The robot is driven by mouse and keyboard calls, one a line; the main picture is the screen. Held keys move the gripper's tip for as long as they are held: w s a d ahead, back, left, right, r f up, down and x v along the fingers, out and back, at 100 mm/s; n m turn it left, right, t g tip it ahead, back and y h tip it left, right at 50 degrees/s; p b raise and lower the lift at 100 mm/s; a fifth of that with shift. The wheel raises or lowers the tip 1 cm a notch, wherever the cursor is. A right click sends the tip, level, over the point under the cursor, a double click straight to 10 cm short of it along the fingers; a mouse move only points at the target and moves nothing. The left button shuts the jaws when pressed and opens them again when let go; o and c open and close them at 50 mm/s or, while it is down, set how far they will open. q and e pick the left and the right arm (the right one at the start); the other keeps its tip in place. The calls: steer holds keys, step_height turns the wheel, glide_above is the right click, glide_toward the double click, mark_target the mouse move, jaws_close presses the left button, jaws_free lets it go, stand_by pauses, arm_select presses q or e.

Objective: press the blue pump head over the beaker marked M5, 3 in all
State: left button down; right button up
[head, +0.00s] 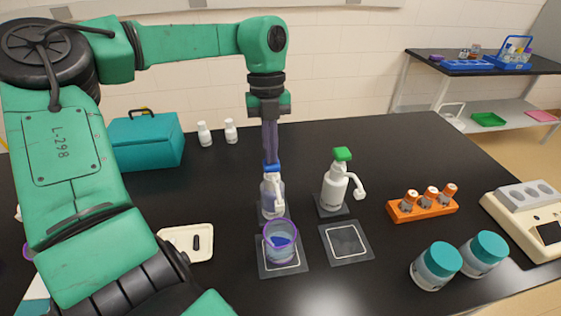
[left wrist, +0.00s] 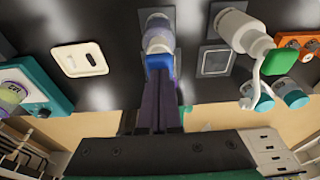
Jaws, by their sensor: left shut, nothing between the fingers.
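The pump bottle with the blue pump head (head: 272,168) stands upright on a dark pad, its white spout pointing toward the front. A clear beaker (head: 281,250) with a purple rim and some blue liquid stands below the spout on another dark pad (head: 270,270). I cannot read a mark on it. My left gripper (head: 270,158) points down, shut and empty, its fingertips at the top of the blue head. In the left wrist view, the shut fingers (left wrist: 158,85) reach the blue head (left wrist: 158,62), and contact is hard to confirm. My right gripper is not in view.
A pump bottle with a green head (head: 334,188) stands to the right, with an empty pad (head: 346,243) before it. A white tray (head: 187,232) lies left. An orange rack (head: 423,209) and two teal-lidded jars (head: 436,266) are at right. A teal box (head: 147,143) stands back left.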

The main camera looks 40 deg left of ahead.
arm_select(q)
steer(key=shift+f, duration=0.3)
steer(key=shift+r, duration=0.15)
steer(key=shift+r+p, duration=1.2)
steer(key=shift+r, duration=0.15)
steer(key=shift+f, duration=0.2)
